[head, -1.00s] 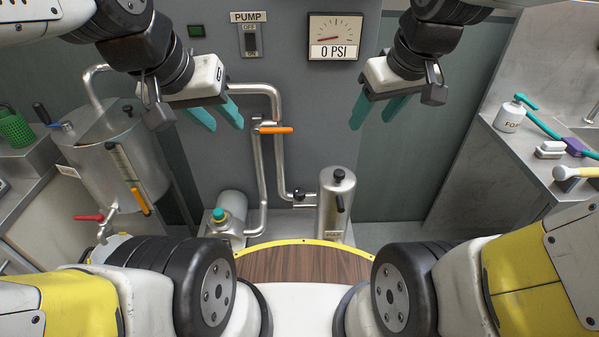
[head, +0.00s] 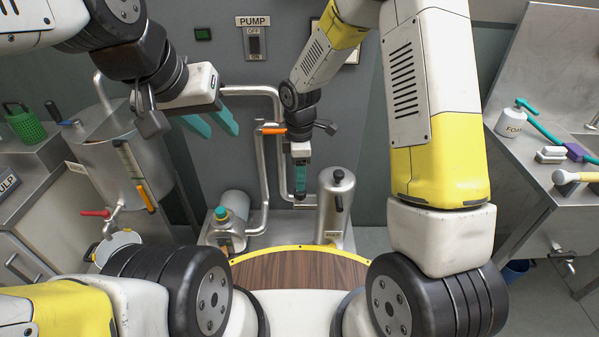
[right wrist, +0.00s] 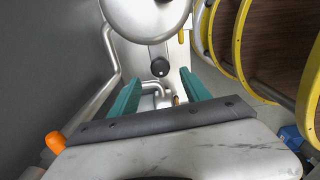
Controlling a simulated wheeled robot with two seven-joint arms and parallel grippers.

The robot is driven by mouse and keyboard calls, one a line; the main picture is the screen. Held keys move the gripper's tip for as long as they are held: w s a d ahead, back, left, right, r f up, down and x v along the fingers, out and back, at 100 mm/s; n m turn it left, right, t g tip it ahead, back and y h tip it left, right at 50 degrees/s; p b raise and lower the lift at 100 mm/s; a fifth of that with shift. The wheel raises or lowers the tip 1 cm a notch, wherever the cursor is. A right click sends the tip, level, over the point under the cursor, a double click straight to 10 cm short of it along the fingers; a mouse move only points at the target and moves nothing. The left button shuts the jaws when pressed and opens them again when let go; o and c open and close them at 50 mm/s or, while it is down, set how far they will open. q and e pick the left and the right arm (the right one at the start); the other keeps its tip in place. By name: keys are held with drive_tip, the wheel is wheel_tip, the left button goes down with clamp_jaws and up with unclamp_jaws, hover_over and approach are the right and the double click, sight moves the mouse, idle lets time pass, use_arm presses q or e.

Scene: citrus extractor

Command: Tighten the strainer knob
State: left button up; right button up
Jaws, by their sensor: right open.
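The steel strainer canister (head: 331,212) stands upright on the floor base, with a black knob (head: 338,175) on its lid and a dark handle on its side. It also shows at the top of the right wrist view (right wrist: 145,18). A second black knob (right wrist: 160,67) sits low beside the canister; I cannot tell which knob the task means. My right gripper (head: 300,188) points down just left of the canister, open and empty. In the right wrist view its teal fingers flank the low knob, apparently not touching it. My left gripper (head: 214,127) is open and empty at upper left.
Steel pipes with an orange lever (head: 272,130) run behind my right gripper. A pump with a teal cap (head: 221,213) stands to the left. The steel tank (head: 118,165) is further left. A yellow-edged wooden surface (head: 300,268) lies in front, and a counter (head: 540,180) at right.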

sight(300, 195)
wheel_tip(300, 195, down, 7)
drive_tip(key=shift+f, duration=0.1)
idle(0.3)
drive_tip(key=shift+c, duration=0.3)
clamp_jaws()
